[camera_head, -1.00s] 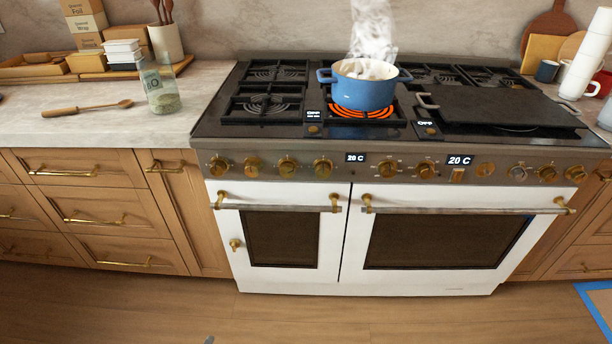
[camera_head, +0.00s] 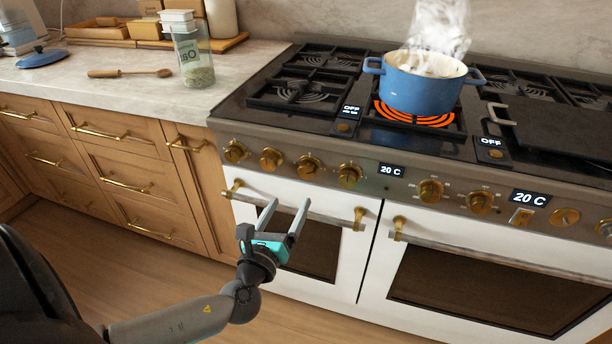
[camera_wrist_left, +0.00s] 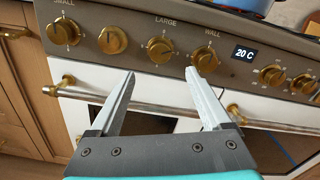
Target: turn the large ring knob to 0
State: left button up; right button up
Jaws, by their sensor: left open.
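The large ring knob (camera_head: 308,166) is a brass knob, third from the left on the stove's front panel. In the left wrist view it (camera_wrist_left: 160,50) sits under the label LARGE, and its exact setting is too small to read. My left gripper (camera_head: 287,206) is open and empty, below and in front of the panel. In the left wrist view the large ring knob appears just beyond the open fingertips (camera_wrist_left: 160,74), apart from them. My right gripper is not in view.
Brass knobs flank it, including the wall knob (camera_wrist_left: 205,58) and the knob left of it (camera_wrist_left: 112,40). A brass-ended oven handle (camera_head: 298,210) runs below the panel. A steaming blue pot (camera_head: 418,92) stands on a glowing orange ring.

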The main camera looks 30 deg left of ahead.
aim_at(305, 173)
pick_arm(q)
jog(key=b+x, duration=0.1)
jog(key=x, duration=0.8)
jog(key=shift+w, duration=0.2)
jog(key=shift+b+x, duration=0.35)
jog(key=shift+x, duration=0.65)
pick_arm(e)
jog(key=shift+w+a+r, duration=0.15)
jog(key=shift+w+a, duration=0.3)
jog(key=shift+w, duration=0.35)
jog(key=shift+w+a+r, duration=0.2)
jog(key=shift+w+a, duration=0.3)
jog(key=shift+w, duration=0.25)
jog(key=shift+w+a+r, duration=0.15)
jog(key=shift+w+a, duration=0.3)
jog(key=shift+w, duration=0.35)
pick_arm(q)
jog(key=shift+a, duration=0.1)
grip_shut()
